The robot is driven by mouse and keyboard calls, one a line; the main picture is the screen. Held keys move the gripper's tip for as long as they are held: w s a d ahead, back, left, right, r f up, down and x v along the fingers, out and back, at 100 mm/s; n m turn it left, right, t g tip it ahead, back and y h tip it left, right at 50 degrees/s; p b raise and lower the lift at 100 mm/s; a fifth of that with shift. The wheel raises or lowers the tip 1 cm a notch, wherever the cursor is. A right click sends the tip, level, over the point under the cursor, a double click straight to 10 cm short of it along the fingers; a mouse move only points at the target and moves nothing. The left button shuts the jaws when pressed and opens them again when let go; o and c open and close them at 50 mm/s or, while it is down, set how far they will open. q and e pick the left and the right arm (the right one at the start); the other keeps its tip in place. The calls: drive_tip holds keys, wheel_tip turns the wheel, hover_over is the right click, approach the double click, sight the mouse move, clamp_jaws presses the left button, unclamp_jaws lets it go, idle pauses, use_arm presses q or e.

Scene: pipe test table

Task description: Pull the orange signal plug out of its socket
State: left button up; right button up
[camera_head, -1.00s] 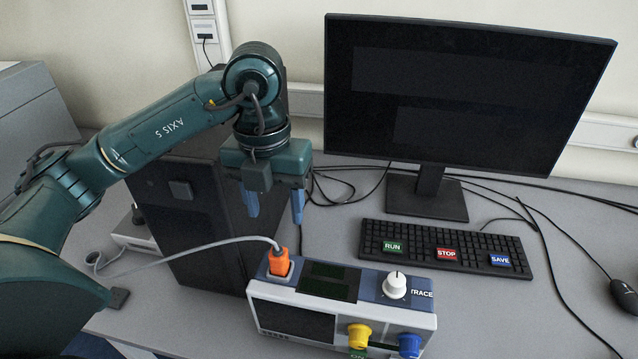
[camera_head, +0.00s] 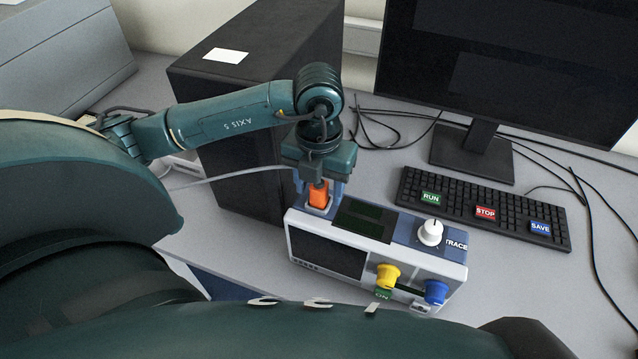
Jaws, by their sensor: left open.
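The orange signal plug (camera_head: 318,195) stands upright in its white-rimmed socket (camera_head: 319,210) on the top left of the test instrument (camera_head: 372,250). Its grey cable runs off to the left. My left gripper (camera_head: 319,190) points down over the plug, with its blue fingers on either side of it. The fingers are open, and I cannot tell whether they touch the plug. The top of the plug and the cable's entry are partly hidden by the gripper. My right gripper is not in view.
A dark computer tower (camera_head: 255,70) stands close behind and left of my left gripper. A keyboard (camera_head: 480,212) and a monitor (camera_head: 510,60) are to the right. The instrument carries a white knob (camera_head: 430,233), a yellow knob (camera_head: 387,275) and a blue knob (camera_head: 435,291).

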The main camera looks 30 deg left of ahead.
sight(319, 185)
use_arm(q)
drive_tip(key=shift+f, duration=0.15)
drive_tip(key=shift+c, duration=0.3)
clamp_jaws()
idle(0.6)
drive_tip(key=shift+r, duration=0.25)
drive_tip(key=shift+r+p, duration=1.3)
drive_tip(key=shift+r, duration=0.55)
